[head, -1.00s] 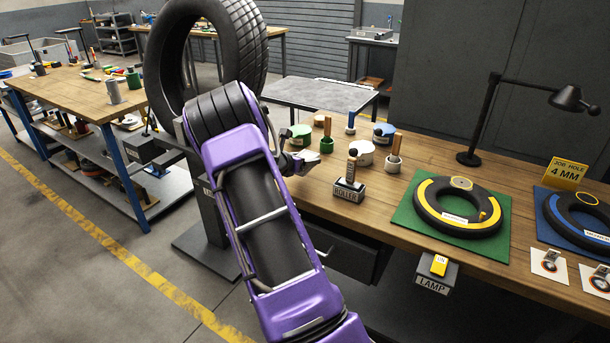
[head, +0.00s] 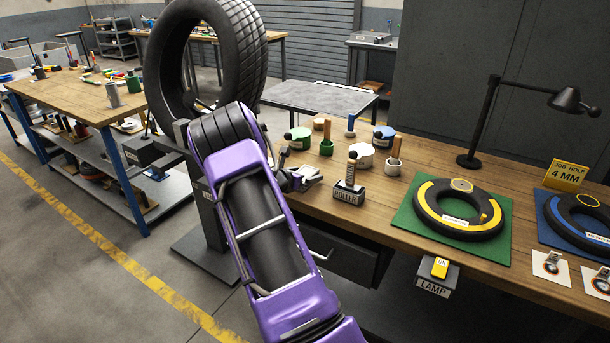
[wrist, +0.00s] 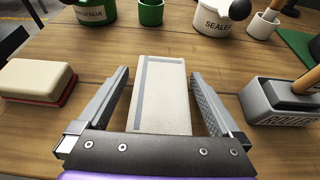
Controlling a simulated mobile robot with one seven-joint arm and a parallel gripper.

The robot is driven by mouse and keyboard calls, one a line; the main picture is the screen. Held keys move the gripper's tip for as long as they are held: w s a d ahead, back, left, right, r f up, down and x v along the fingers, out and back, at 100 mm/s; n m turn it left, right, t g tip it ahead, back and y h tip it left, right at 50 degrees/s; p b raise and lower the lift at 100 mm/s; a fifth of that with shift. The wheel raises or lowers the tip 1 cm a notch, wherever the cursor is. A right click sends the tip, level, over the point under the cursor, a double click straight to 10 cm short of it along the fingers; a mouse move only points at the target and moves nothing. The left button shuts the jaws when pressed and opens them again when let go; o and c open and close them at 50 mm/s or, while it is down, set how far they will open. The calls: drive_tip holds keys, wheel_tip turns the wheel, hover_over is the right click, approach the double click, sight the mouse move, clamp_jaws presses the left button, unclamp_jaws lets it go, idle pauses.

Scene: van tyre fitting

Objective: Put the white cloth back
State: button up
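The white cloth (wrist: 163,95) is a flat folded rectangle with a grey stripe. It lies on the wooden bench between the fingers of my gripper (wrist: 160,76) in the wrist view. The fingers are apart, one along each side, with narrow gaps showing between them and the cloth. Its near end is hidden behind the gripper body. In the head view my gripper (head: 300,178) is low over the bench's left part, left of the roller stand, and the cloth is hard to make out there.
The roller stand (wrist: 282,100) is close on the right and a cream block with a red base (wrist: 38,82) on the left. Green pots and a white sealer pot (wrist: 222,15) stand beyond. A tyre (head: 205,60) stands beside my arm. A green mat (head: 407,218) lies right.

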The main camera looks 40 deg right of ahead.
drive_tip(key=shift+r, duration=0.2)
drive_tip(key=v, duration=1.2)
drive_tip(key=shift+p, duration=0.3)
drive_tip(key=shift+a, duration=0.1)
